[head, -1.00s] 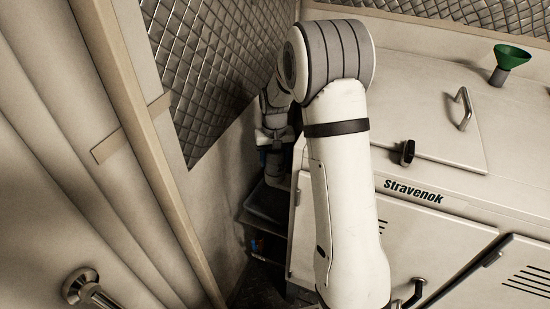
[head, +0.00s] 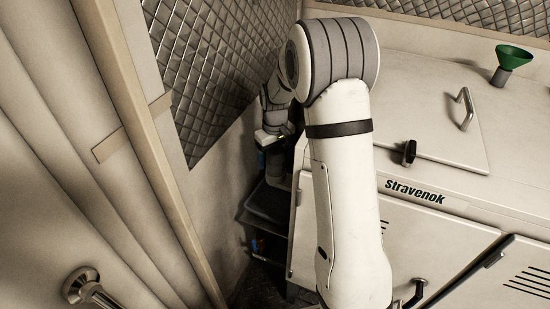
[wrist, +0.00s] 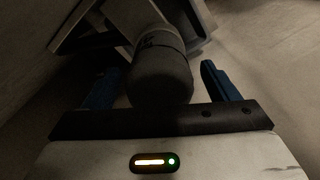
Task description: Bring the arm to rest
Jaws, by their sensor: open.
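My gripper (wrist: 160,68) is open, its two blue fingers spread apart in the wrist view. A dark rounded cylinder shows between and beyond the fingers; I cannot tell whether it is part of my own arm or whether it lies between them in depth. In the head view, my white and grey arm rises in the middle and bends over at the top. Its wrist end hangs down behind, near the corner left of the white chiller cabinet (head: 440,185). The fingers are mostly hidden there.
A dark shelf unit (head: 268,203) with small coloured items on its lower level stands in the corner below my wrist. Quilted metal wall (head: 215,75) is close on the left. A green funnel (head: 513,57) and lid handles (head: 465,110) stand up from the cabinet top.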

